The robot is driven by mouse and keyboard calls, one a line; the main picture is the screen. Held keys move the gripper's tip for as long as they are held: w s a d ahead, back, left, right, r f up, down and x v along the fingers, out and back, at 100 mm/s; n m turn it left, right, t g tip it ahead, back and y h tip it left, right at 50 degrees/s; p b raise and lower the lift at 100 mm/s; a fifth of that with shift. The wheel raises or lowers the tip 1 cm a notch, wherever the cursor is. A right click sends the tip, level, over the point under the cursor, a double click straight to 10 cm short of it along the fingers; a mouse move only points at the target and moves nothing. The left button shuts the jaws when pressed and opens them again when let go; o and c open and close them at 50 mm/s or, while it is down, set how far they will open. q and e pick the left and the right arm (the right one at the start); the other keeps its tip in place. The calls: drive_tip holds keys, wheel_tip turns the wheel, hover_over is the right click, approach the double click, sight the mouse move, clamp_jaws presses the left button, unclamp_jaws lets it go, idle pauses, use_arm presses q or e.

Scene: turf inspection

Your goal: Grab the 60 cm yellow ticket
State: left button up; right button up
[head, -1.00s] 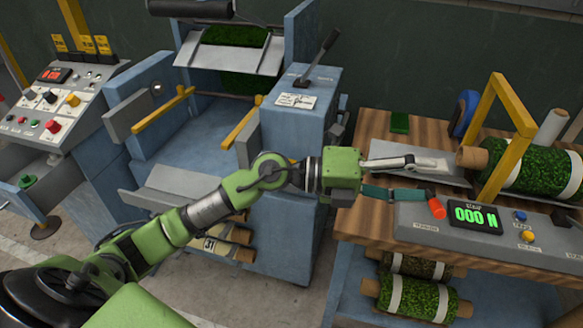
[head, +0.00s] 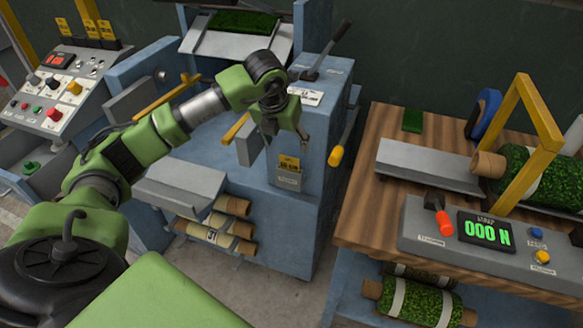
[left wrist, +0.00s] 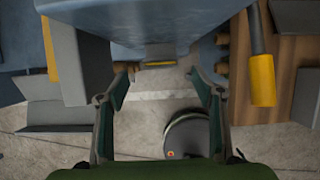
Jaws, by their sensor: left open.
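A yellow ticket (head: 289,162) sits at the top of a small grey holder (head: 288,180) on the blue machine's side; its print is too small to read surely. The ticket and holder edge also show in the left wrist view (left wrist: 160,63). My left gripper (head: 287,138) points down just above the ticket. In the left wrist view its two fingers (left wrist: 160,70) are spread, with the ticket's edge between and beyond the tips. Nothing is held. My right gripper is not in view.
More yellow tickets (head: 98,29) hang above the control panel (head: 58,85) at left. A lever with a yellow handle (head: 336,155) juts from the machine right of the holder. The wooden bench (head: 375,160) with a force readout (head: 485,232) stands at right.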

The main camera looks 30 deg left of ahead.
sight(289, 158)
use_arm(q)
drive_tip(key=x, duration=0.3)
drive_tip(key=shift+s+f, duration=0.15)
drive_tip(key=shift+s, duration=0.15)
drive_tip(key=p+x, duration=0.2)
drive_tip(key=x, duration=0.2)
drive_tip(key=shift+w+f, duration=0.1)
drive_tip(key=shift+f, duration=0.3)
drive_tip(key=shift+w+f+p, duration=0.2)
drive_tip(key=shift+f+p, duration=0.1)
drive_tip(key=shift+f, duration=0.2)
drive_tip(key=c, duration=0.9)
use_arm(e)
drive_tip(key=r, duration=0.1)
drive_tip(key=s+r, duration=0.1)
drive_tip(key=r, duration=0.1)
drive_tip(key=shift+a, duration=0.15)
